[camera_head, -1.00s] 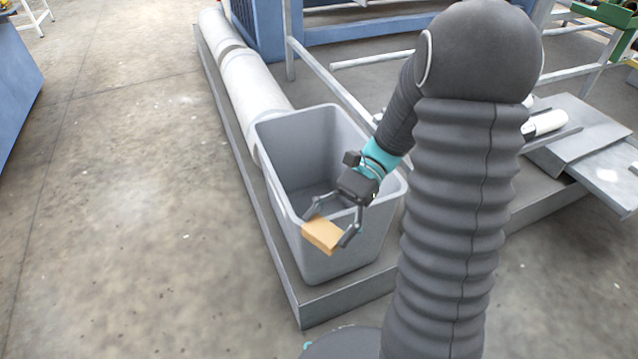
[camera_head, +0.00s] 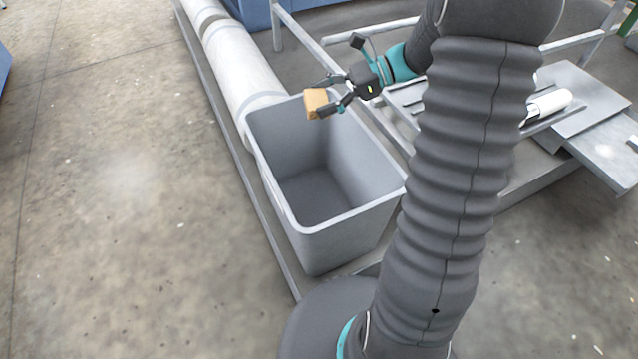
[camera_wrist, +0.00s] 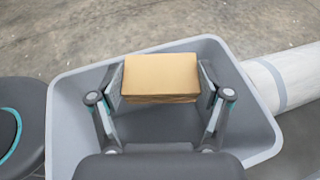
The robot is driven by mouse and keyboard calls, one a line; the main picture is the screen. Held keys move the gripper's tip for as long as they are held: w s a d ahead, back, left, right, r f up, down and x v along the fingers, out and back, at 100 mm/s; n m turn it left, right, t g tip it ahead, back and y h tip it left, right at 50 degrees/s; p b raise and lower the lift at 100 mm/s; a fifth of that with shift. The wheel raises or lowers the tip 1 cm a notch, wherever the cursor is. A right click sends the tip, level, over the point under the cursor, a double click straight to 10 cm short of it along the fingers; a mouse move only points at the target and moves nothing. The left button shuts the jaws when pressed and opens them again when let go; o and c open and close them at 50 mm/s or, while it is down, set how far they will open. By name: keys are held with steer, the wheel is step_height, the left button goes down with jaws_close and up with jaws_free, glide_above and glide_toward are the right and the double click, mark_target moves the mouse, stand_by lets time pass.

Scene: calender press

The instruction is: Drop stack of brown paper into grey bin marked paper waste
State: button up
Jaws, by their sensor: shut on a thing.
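The stack of brown paper (camera_head: 315,103) is a small tan block held between the fingers of my gripper (camera_head: 331,95). In the wrist view the stack (camera_wrist: 160,76) sits between both fingertips, with its layered edge facing the camera. The grey bin (camera_head: 322,227) stands open on a low platform. In the head view the stack and gripper appear over the bin's far rim. In the wrist view the bin's rim (camera_wrist: 62,112) surrounds the gripper, and the stack overlaps one rim edge. The bin's inside looks empty in the head view. No marking on the bin is readable.
A long white roll (camera_head: 240,70) lies behind the bin on the platform. Metal rails (camera_head: 370,110) and a grey sloped plate (camera_head: 600,120) with a white roll (camera_head: 545,106) stand to the right. The concrete floor (camera_head: 120,200) at left is clear.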

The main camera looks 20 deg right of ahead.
step_height(320, 180, down, 6)
steer(key=b, duration=0.4)
steer(key=shift+r, duration=0.25)
steer(key=o, duration=0.9)
step_height(320, 180, up, 10)
steer(key=shift+s, duration=0.1)
